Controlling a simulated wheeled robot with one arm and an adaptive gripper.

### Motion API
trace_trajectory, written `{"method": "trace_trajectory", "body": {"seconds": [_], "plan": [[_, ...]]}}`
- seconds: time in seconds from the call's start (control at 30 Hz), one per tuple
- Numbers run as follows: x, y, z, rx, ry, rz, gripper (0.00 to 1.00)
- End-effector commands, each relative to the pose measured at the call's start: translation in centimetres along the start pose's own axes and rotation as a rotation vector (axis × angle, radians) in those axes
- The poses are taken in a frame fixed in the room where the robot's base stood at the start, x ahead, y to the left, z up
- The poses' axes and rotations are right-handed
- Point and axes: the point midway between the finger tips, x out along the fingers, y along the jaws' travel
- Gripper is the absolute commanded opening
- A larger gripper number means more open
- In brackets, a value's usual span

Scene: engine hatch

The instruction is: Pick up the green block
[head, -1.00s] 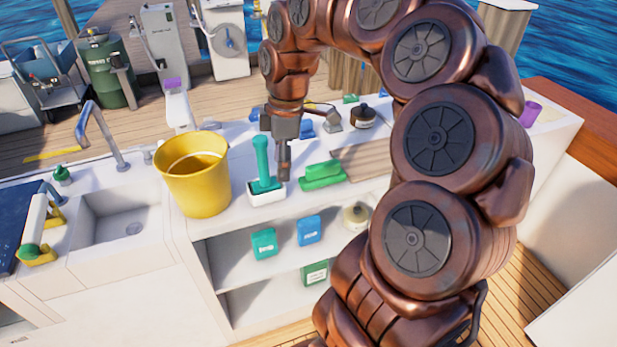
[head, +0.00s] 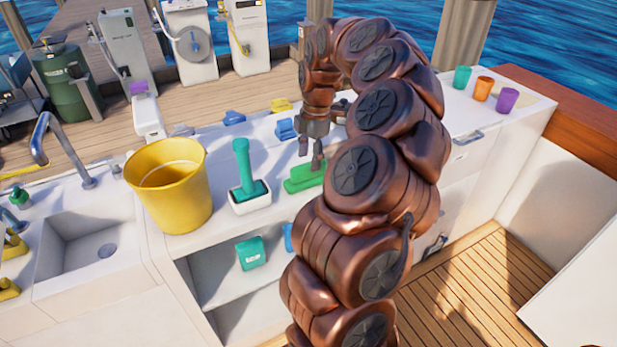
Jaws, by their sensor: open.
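The green block (head: 301,180) lies on the white counter, right of the white holder with the teal-handled tool. My gripper (head: 311,156) points down with its two fingers apart and nothing between them. The fingertips are at the back edge of the block or just above it; I cannot tell whether they touch it. My arm hides part of the counter to the right of the block.
The white holder (head: 250,205) with its upright teal tool (head: 243,165) stands close left of the block. A yellow bucket (head: 168,195) is further left, beside the sink (head: 95,235). Blue blocks (head: 285,129) lie behind. Several coloured cups (head: 482,88) stand far right.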

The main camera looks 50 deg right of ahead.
Motion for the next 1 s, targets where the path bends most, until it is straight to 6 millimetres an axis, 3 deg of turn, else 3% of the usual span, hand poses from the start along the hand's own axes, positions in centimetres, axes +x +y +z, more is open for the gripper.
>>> {"method": "trace_trajectory", "body": {"seconds": [0.3, 0.57, 1.0], "plan": [[4.1, 0.1, 0.4, 0.003, 0.003, -0.007, 0.58], [4.5, 0.2, 0.4, 0.005, 0.002, -0.003, 0.58], [4.5, 0.2, 0.4, 0.004, 0.002, -0.002, 0.15]]}}
